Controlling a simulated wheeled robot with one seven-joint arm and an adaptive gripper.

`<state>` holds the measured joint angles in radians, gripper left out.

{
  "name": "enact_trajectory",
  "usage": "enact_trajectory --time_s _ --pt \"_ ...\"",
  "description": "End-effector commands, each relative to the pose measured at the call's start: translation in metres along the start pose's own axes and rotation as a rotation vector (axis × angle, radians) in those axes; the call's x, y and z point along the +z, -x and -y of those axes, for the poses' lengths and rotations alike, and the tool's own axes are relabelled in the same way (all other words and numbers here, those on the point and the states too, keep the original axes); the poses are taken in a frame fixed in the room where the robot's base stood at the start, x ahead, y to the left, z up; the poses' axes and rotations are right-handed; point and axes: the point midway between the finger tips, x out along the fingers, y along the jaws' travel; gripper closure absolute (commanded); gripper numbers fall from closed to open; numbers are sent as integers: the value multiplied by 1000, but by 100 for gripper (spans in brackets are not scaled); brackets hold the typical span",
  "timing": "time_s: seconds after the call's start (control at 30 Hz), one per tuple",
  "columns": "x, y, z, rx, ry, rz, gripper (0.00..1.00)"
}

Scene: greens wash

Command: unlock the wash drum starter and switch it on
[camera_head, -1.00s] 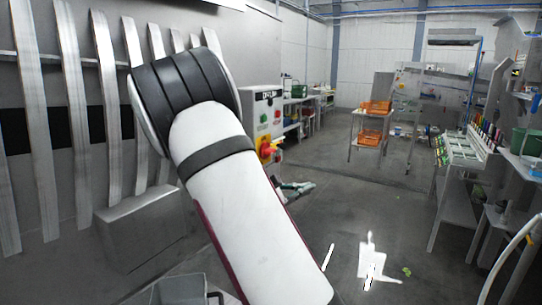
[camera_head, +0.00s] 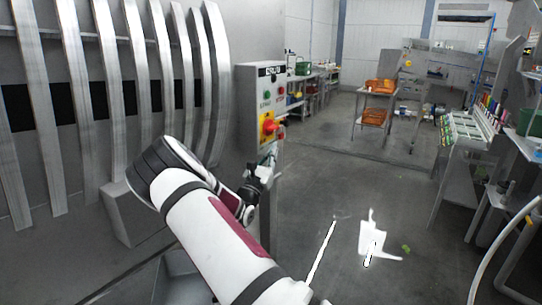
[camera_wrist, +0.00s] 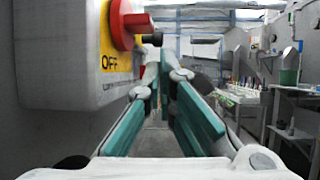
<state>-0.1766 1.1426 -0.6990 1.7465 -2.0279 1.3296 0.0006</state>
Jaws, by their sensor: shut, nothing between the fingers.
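The starter box (camera_head: 250,110) is a grey cabinet beside the large ribbed drum. Its front has a green button (camera_head: 267,96), a red button (camera_head: 281,91) and a yellow plate with a red rotary knob (camera_head: 280,132). In the wrist view the red knob (camera_wrist: 124,24) stands out from the yellow plate, close at upper left, with OFF printed below it. A small dark piece (camera_wrist: 152,39) shows beside the knob; I cannot tell whether it is part of a lock. My gripper (camera_head: 270,160) is just below the knob, apart from it. Its teal-padded fingers (camera_wrist: 163,78) are shut and empty.
The ribbed drum (camera_head: 105,60) fills the left. A rack with orange crates (camera_head: 377,102) stands farther back. Benches with bottles and trays (camera_head: 470,130) line the right. The floor between is mostly clear, with bright patches and a green scrap (camera_head: 406,248).

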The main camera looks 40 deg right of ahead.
Motion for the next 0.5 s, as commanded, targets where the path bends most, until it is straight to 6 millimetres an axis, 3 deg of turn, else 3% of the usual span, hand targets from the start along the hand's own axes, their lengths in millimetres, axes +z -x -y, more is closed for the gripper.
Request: enact_trajectory --time_s 0.3,0.5 --pt "0 -63 2 -3 0 1 100" --pt "0 -88 1 -3 0 -1 100"
